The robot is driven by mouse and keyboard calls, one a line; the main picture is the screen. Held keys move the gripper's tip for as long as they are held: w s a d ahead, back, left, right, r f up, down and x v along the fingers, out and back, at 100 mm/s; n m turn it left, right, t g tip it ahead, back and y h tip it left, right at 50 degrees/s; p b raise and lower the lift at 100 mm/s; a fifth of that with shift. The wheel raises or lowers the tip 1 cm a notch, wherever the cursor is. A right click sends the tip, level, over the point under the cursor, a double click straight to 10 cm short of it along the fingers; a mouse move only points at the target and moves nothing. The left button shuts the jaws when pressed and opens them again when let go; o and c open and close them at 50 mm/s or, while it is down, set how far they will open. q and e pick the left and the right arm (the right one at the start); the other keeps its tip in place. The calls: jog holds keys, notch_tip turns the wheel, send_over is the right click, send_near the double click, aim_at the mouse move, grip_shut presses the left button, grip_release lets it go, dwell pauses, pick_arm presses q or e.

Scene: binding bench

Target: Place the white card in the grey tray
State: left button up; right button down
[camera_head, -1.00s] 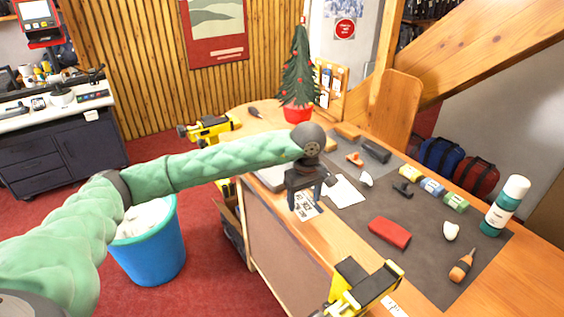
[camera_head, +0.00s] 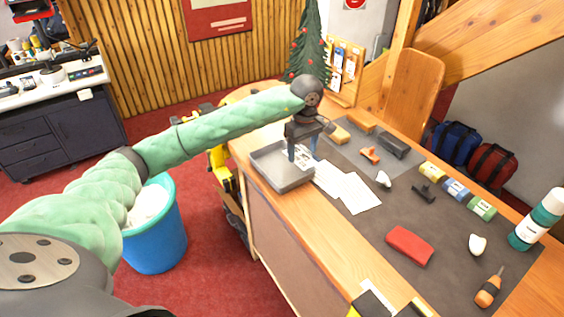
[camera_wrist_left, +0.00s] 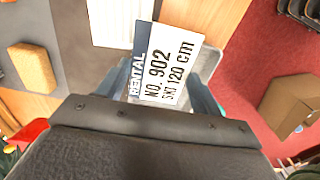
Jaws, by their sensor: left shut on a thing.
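The white card (camera_wrist_left: 172,65) is printed "RENTAL NO. 902 SKI 120 cm" with a dark blue band at one end. My left gripper (camera_head: 302,157) is shut on it. The shallow grey tray (camera_head: 286,186) sits at the left edge of the bench. In the head view the gripper and card are over the tray; the fingers partly hide the card. I cannot tell the exact gap between card and tray floor. My right gripper is not in view.
White sheets (camera_head: 358,193) lie right of the tray, partly on the dark mat (camera_head: 372,238). A blue bin (camera_head: 155,240) is on the floor.

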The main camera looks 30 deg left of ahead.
pick_arm(q)
send_over(281, 169)
notch_tip(281, 169, down, 5)
jog(key=shift+r, duration=0.1)
notch_tip(281, 169, down, 4)
jog(key=shift+r, duration=0.15)
jog(key=shift+f, duration=0.2)
